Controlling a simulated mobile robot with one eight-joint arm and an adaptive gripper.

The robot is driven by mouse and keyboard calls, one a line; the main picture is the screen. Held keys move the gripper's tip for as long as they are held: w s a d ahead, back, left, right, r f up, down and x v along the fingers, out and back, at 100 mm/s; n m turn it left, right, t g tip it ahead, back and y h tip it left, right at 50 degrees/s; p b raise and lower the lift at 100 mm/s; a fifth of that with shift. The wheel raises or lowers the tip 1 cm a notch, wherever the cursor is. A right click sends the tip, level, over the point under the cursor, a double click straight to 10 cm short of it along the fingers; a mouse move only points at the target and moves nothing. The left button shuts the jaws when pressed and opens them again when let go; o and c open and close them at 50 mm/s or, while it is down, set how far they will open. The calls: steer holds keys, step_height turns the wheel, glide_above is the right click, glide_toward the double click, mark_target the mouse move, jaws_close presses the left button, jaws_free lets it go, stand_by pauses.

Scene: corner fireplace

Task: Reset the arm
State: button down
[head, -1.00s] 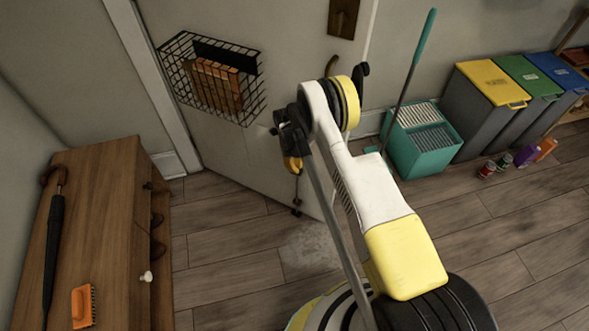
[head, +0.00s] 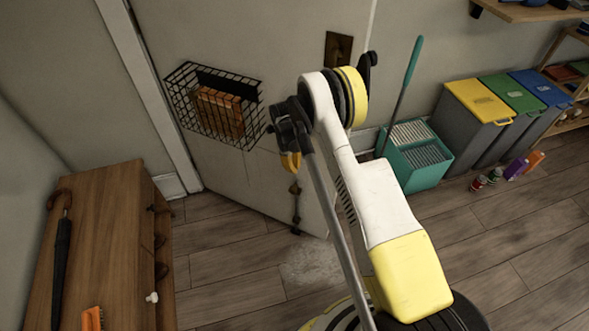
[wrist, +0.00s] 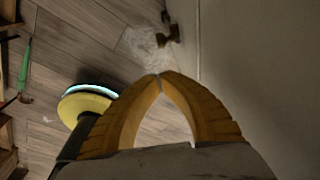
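My arm rises in the middle of the head view, in front of a pale door (head: 285,65). My gripper (head: 291,170) hangs at its upper end, small, with yellow fingers pointing down. In the wrist view my gripper (wrist: 159,75) has its two yellow fingers curved together, tips meeting. The gap between the fingers below the tips shows only floor, with nothing held.
A wooden cabinet (head: 105,235) stands at the left with a black umbrella (head: 61,260) and an orange brush (head: 92,318) on top. A wire basket (head: 205,128) hangs on the door. A teal mop bucket (head: 415,175) and lidded bins (head: 480,101) stand at the right.

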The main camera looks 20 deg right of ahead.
steer(key=shift+r, duration=0.1)
steer(key=s+r+n+t, duration=0.1)
steer(key=s+r+n, duration=0.25)
steer(key=r, duration=0.75)
steer(key=s+r+n+t, duration=0.2)
steer(key=r+n, duration=0.3)
steer(key=r, duration=0.6)
steer(key=s+r+n+t, duration=0.15)
steer(key=r+n, duration=0.25)
steer(key=r, duration=0.6)
steer(key=s+a+r+n+t+y, duration=0.1)
steer(key=s+r+n+t, duration=0.1)
steer(key=s+r+n, duration=0.75)
steer(key=s+f+n+t, duration=0.1)
steer(key=s+n, duration=0.3)
steer(key=s, duration=1)
steer(key=shift+s+a+f+t, duration=0.25)
steer(key=shift+f+t, duration=0.1)
steer(key=shift+f, duration=0.1)
